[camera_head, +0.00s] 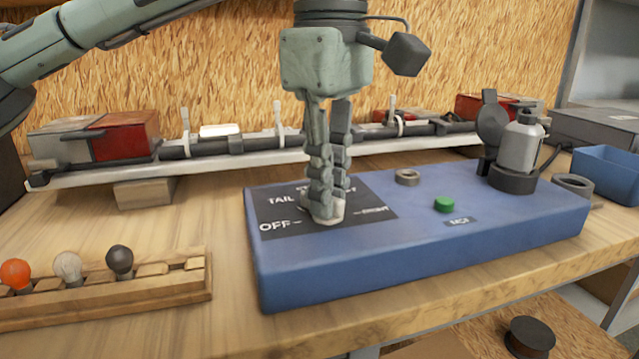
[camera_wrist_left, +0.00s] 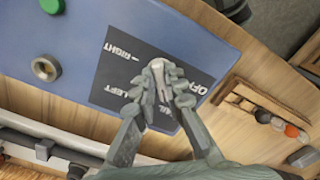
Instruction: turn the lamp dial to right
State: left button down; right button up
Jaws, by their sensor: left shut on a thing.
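The lamp dial (camera_head: 329,218) is a small pale knob on the dark label panel (camera_head: 376,213) of a blue control box (camera_head: 420,252). The panel has OFF, TAIL and RIGHT markings, and LEFT shows too in the left wrist view. My left gripper (camera_head: 326,205) points down and is shut on the dial. In the left wrist view the pale dial (camera_wrist_left: 158,69) shows between the fingertips (camera_wrist_left: 158,85). The fingers cover part of the dial, and I cannot tell which mark it points to. My right gripper is in neither view.
On the box are a green button (camera_head: 444,204), a metal ring (camera_head: 407,177) and a dark holder with a silver canister (camera_head: 520,145). A wooden rack with bulbs (camera_head: 150,288) lies at the left. A light bar (camera_head: 240,160) runs behind. A blue bin (camera_head: 608,170) stands right.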

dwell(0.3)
pick_arm(q)
jog(key=shift+r+m+p, duration=0.1)
jog(key=shift+m+p, duration=0.3)
jog(key=shift+m, duration=0.5)
jog(key=m, duration=0.3)
jog(key=shift+m+p, duration=0.3)
jog(key=shift+p, duration=0.1)
jog(key=shift+m, duration=0.5)
jog(key=m+p, duration=0.1)
jog(key=m, duration=0.3)
